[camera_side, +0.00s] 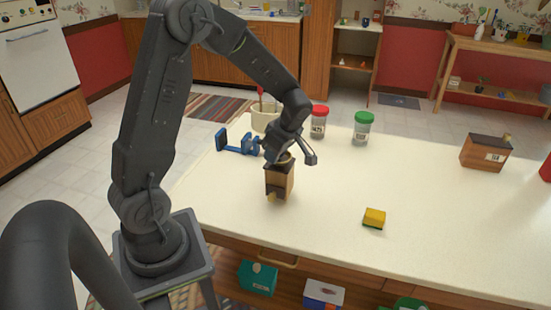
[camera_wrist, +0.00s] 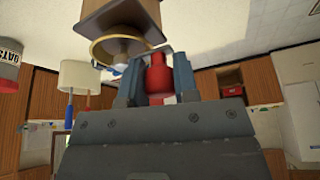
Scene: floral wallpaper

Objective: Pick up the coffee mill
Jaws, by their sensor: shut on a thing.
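The coffee mill is a small wooden box (camera_side: 279,184) with a dark top and a brass bowl, near the left part of the white tabletop. In the wrist view, which is upside down, its wooden body (camera_wrist: 115,14) is at the top edge, with the brass bowl (camera_wrist: 117,50) beside my fingers. My gripper (camera_wrist: 158,80) is shut on a red knob-like part (camera_wrist: 158,75) next to the bowl. In the side view my gripper (camera_side: 284,155) is right over the mill and hides part of its top. The mill looks roughly upright; I cannot tell whether its base touches the table.
A blue clamp-like object (camera_side: 240,145) and a cream crock (camera_side: 265,119) are behind the mill. A red-lidded jar (camera_side: 319,122) and a green-lidded jar (camera_side: 363,130) stand farther back. A yellow sponge (camera_side: 374,217) lies front right, a wooden box (camera_side: 486,153) far right. The table's middle is clear.

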